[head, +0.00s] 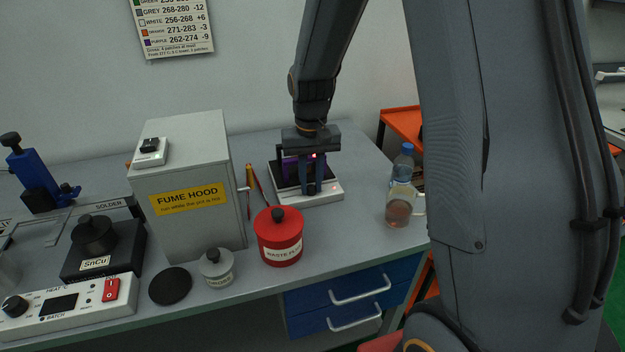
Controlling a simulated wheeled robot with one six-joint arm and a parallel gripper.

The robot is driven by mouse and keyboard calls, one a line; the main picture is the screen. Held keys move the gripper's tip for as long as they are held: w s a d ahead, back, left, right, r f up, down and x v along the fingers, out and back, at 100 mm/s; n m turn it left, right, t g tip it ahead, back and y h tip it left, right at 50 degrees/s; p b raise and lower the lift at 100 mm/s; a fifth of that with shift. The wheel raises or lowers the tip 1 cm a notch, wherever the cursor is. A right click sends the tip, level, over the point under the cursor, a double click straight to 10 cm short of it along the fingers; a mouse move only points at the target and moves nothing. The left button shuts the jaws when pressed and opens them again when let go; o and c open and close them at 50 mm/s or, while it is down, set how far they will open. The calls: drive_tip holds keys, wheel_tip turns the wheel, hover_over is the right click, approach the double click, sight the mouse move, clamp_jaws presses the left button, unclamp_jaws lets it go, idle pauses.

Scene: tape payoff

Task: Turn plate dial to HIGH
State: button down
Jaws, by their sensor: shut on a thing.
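The plate (332,196) is a low white unit with a dark top, standing toward the back of the bench right of the fume hood. My gripper (312,188) reaches down from above to that front strip. Its jaws are shut on what appears to be the plate dial. The dial is almost wholly hidden by the fingers, so its setting cannot be read. A purple thing (290,168) shows behind the fingers, over the dark top; its shape is partly hidden.
A red waste pot (280,247) stands close in front of the plate. The grey fume hood (190,220) and upright tool handles are left of it. A bottle (403,165) and a jug (398,210) stand to the right. A heat control box (70,307) lies front left.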

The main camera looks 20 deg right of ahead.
sight(311, 187)
drive_tip(key=m+p, duration=0.1)
drive_tip(key=m, duration=0.2)
idle(0.4)
drive_tip(key=c, duration=1.6)
unclamp_jaws()
drive_tip(key=shift+o, duration=0.2)
drive_tip(key=shift+r+b, duration=0.7)
drive_tip(key=shift+r, duration=3.25)
drive_tip(key=s+f+n, duration=0.1)
drive_tip(key=s, duration=0.5)
drive_tip(key=s+f+n, duration=0.2)
drive_tip(key=s, duration=0.4)
drive_tip(key=s+f+n, duration=0.1)
drive_tip(key=s+f, duration=0.1)
drive_tip(key=s, duration=0.4)
drive_tip(key=shift+f+t, duration=0.1)
drive_tip(key=shift+t, duration=0.3)
